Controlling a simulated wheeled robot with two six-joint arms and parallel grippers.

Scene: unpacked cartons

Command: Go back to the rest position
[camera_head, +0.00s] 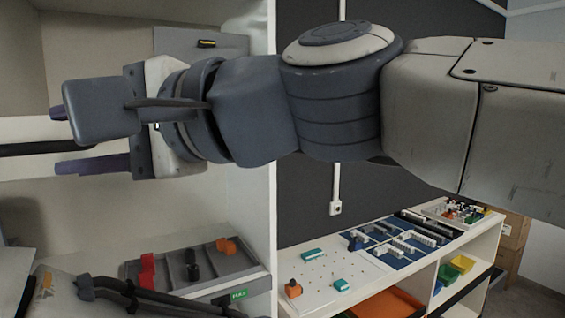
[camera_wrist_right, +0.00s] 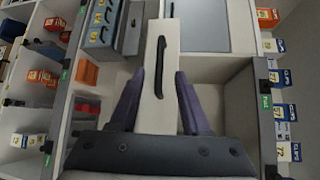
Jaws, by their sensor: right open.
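My right arm crosses the upper part of the head view from the right, roughly level. Its gripper (camera_head: 58,140) is at the left, in front of the white shelving. Its purple fingers are spread apart with nothing visibly held; they also show in the right wrist view (camera_wrist_right: 158,78). A black handle (camera_wrist_right: 160,66) on a narrow white panel (camera_wrist_right: 170,32) lies between and beyond the fingertips in that view. I cannot tell the exact distance. A black bar (camera_head: 30,148) shows left of the gripper in the head view. My left gripper is not in view.
A grey tray (camera_head: 215,262) with red, black and orange pieces stands on the lower shelf. At the right is a white table (camera_head: 385,280) with a pegboard and blue mat (camera_head: 385,240). Shelf walls surround the gripper.

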